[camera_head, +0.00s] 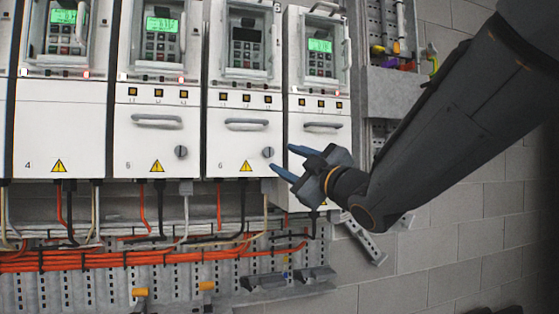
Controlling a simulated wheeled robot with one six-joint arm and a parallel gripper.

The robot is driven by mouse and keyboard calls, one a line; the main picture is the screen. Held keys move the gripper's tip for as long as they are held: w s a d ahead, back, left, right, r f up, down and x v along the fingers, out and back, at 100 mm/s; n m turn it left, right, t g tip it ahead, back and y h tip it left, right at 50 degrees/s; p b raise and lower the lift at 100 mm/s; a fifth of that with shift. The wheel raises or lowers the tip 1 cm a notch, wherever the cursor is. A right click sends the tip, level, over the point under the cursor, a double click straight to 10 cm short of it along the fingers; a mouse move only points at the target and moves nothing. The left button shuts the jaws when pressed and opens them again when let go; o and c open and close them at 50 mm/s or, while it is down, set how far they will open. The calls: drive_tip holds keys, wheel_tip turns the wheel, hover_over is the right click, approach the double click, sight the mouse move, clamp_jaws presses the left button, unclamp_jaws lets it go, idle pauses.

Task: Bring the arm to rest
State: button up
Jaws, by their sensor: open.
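My gripper (286,162) is open and empty, with its two blue-grey fingers apart and pointing left. It is in front of the lower part of the drive cabinets, near the right edge of drive 6 (231,152) and its round dark latch. My dark arm comes in from the upper right and hides part of the rightmost drive (317,126). I cannot tell whether the fingertips touch the cabinet front.
Drive 5 (149,148) and drive 4 (58,135) stand to the left. Orange cables (150,257) run below. A grey tool panel (392,85) hangs right. Bare block wall is at lower right.

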drive_tip(key=shift+s+d+f, duration=0.15)
drive_tip(key=shift+s+d, duration=0.1)
drive_tip(key=shift+s, duration=0.1)
drive_tip(key=s+d+f+m+g+h+p, duration=0.1)
drive_tip(key=d+f+m+g+h, duration=0.35)
drive_tip(key=f, duration=0.95)
drive_tip(key=s+d+f+m+g+h+p, duration=0.1)
drive_tip(key=d+f+m+g+h, duration=0.1)
drive_tip(key=d+f+m+h, duration=0.8)
drive_tip(key=s+f+m+g+y+p, duration=0.1)
drive_tip(key=s+f+g, duration=0.4)
drive_tip(key=s+f, duration=0.4)
drive_tip(key=s+f+g+y+p, duration=0.1)
drive_tip(key=s+f+g+y, duration=0.1)
drive_tip(key=s+f+g, duration=0.4)
drive_tip(key=s+f, duration=0.4)
drive_tip(key=s, duration=0.5)
drive_tip(key=shift+s+d+m, duration=0.3)
drive_tip(key=shift+d+m, duration=0.05)
drive_tip(key=shift+d, duration=0.05)
